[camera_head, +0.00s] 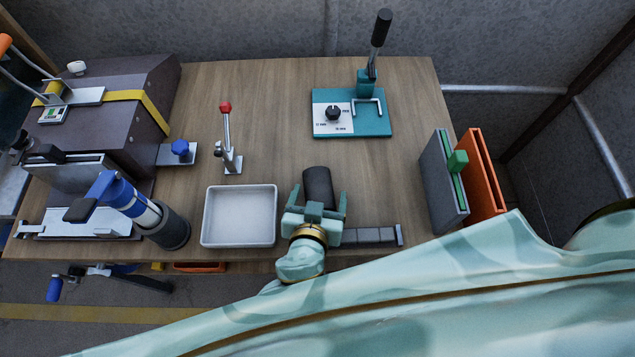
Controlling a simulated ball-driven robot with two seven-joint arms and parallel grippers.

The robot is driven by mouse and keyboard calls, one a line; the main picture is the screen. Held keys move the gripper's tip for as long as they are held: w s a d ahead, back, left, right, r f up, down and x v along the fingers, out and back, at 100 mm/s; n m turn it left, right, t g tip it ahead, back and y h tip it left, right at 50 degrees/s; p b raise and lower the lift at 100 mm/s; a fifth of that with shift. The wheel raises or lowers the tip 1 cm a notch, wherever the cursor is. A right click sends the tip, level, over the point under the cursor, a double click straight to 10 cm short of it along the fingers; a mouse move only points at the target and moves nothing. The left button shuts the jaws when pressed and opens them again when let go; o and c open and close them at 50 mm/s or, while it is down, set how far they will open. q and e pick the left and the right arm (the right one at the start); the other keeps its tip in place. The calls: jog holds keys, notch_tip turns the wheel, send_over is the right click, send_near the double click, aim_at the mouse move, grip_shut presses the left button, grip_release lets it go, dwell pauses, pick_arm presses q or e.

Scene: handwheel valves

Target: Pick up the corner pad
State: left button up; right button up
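I cannot tell for certain which thing is the corner pad. Dark grey blocks (370,236) lie in a short row in a narrow metal holder at the table's front edge, and the row's left end is hidden by my gripper. My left gripper (318,205) is over the front of the table, just left of the visible blocks. Its two fingers are spread apart, and I see nothing clamped between them. A dark grey rounded piece (318,185) shows just beyond the fingers; whether they touch it is unclear. My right gripper is not in view.
A white tray (240,216) is left of the gripper. A red-knobbed lever (226,130) and a teal lever press (352,112) stand farther back. Grey and orange upright panels (443,180) are at right. A dark machine (110,110) and blue-handled tool (127,200) fill the left.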

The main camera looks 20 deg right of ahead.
pick_arm(q)
jog(key=c, duration=0.6)
